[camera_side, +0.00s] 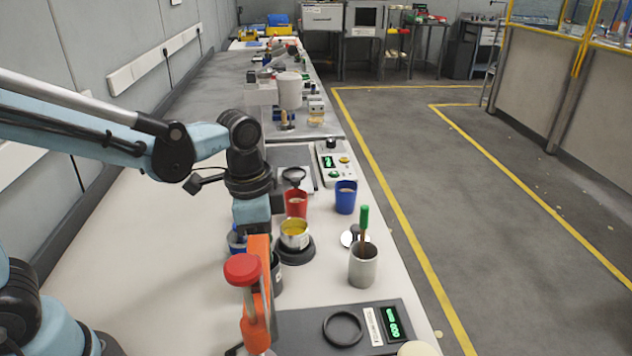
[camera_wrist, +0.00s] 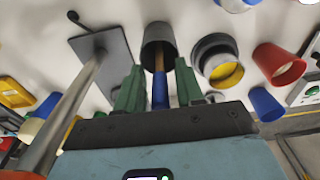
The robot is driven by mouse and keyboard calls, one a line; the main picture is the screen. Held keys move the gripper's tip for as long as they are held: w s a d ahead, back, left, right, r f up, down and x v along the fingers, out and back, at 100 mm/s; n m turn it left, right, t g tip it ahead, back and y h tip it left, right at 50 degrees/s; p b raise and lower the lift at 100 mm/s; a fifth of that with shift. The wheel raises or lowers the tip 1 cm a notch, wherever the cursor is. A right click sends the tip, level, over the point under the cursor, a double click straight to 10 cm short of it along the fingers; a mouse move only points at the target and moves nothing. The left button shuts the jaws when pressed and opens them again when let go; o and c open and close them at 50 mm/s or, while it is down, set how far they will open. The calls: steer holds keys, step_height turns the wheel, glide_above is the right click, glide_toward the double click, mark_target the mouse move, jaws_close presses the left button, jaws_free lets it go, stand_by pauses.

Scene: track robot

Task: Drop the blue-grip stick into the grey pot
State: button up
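In the wrist view, the blue-grip stick (camera_wrist: 160,92) stands between the green fingers of my gripper (camera_wrist: 158,80), with a narrow gap on each side; the gripper looks open. Its brown shaft runs into a dark grey pot (camera_wrist: 158,32), so its far end is hidden. In the side view the dark pot (camera_side: 277,274) shows only in part behind an orange clamp, and the fingers and stick are hidden. A lighter grey pot (camera_side: 363,268) stands to its right, holding a green-grip stick (camera_side: 364,222). I cannot tell which of the two is the task's grey pot.
The orange clamp with a red knob (camera_side: 243,270) is close in front of my wrist. A tin with yellow content (camera_side: 294,237), a red cup (camera_side: 296,203) and a blue cup (camera_side: 345,197) stand nearby. A scale (camera_side: 300,333) lies at the front.

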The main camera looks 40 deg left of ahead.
steer(key=shift+r, duration=0.1)
step_height(320, 180, up, 13)
steer(key=s+a+f+n+t, duration=0.3)
steer(key=a+f+n+t, duration=0.3)
steer(key=a+f+n, duration=0.1)
steer(key=shift+a+f+n+t+y, duration=0.2)
steer(key=shift+f+n+t+y, duration=0.1)
steer(key=shift+f+n, duration=0.6)
